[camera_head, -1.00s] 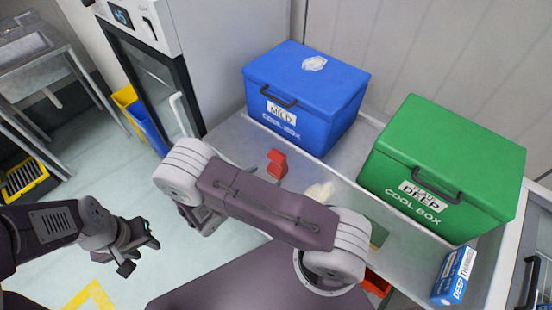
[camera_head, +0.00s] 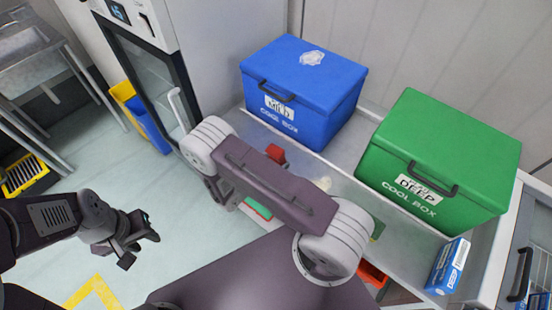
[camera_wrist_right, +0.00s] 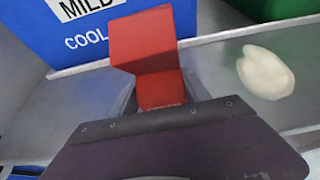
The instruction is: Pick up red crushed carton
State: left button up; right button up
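The red crushed carton (camera_head: 275,153) stands on the grey metal surface in front of the blue cool box, partly behind my right arm in the head view. In the right wrist view the carton (camera_wrist_right: 145,45) is bent and stands close ahead. My right gripper (camera_wrist_right: 158,98) shows grey finger parts apart on either side of the carton's lower part; its dark body hides the tips, and I cannot tell whether they touch it. My left gripper (camera_head: 142,240) is open and empty over the floor at the left.
The blue cool box (camera_head: 303,95) and green cool box (camera_head: 440,150) stand behind. A pale lump (camera_wrist_right: 265,72) lies right of the carton. A blue and white box (camera_head: 448,266) stands at the right. A red and green item (camera_head: 258,209) shows below my right arm.

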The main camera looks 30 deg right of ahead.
aim_at(273, 157)
jog(key=c, duration=0.5)
jog(key=shift+r, duration=0.2)
notch_tip(273, 157, up, 4)
jog(key=shift+f, duration=0.1)
jog(key=shift+s+d+r+p, duration=0.1)
jog(key=shift+s+r+p, duration=0.1)
jog(key=shift+s+r, duration=1.35)
jog(key=shift+s+r+p, duration=0.15)
jog(key=shift+s+r, duration=0.55)
jog(key=shift+s, duration=1.65)
jog(key=shift+s+d+r+p, duration=0.1)
jog(key=shift+s+r+p, duration=0.1)
jog(key=shift+s+r, duration=1.35)
